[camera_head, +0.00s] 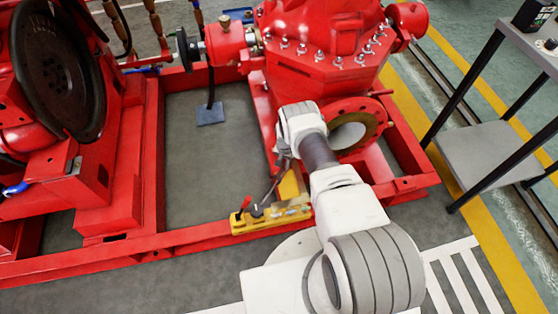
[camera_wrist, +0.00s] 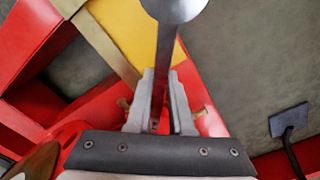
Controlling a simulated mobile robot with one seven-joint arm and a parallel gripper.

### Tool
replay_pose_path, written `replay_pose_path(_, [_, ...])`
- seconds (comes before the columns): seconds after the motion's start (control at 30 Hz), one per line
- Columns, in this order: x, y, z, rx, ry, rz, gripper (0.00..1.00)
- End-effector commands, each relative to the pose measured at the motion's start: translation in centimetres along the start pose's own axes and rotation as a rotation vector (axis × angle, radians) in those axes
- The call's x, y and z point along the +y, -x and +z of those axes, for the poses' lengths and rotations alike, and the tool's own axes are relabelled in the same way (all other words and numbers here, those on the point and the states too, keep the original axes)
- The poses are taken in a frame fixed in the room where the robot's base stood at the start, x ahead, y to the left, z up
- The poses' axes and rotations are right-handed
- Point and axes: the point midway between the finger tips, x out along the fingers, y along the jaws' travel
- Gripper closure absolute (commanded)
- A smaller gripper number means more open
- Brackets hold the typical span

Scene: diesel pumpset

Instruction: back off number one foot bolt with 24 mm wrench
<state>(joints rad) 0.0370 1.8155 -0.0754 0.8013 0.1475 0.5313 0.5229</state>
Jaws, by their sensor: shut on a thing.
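My gripper (camera_wrist: 163,78) is shut on a grey wrench (camera_wrist: 167,50) in the wrist view. The wrench's handle runs up between the fingers to a wide rounded end at the top edge. In the head view my gripper (camera_head: 282,155) points down beside the red pump (camera_head: 318,45), near its foot and the frame. The wrench (camera_head: 270,188) shows there only as a thin grey piece. Small brass-coloured parts (camera_wrist: 124,104) lie either side of the fingers in the wrist view; I cannot tell whether one is the number one foot bolt. The wrench's other end is hidden.
A yellow block with a red lever (camera_head: 268,216) sits on the red base frame (camera_head: 190,238), close to the wrench. A flanged port (camera_head: 350,132) is right of my wrist. A blue-grey plate (camera_head: 210,114) lies on the floor inside the frame. A table (camera_head: 490,155) stands at right.

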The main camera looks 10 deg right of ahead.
Motion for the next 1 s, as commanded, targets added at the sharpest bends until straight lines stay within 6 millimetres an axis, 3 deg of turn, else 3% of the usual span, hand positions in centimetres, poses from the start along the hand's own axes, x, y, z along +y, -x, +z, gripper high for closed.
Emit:
replay_pose_path(0.17, [1.0, -0.1, 0.1, -0.003, 0.054, 0.003, 1.00])
replay_pose_path(1.0, [0.8, 1.4, 0.0, 0.000, 0.051, 0.001, 1.00])
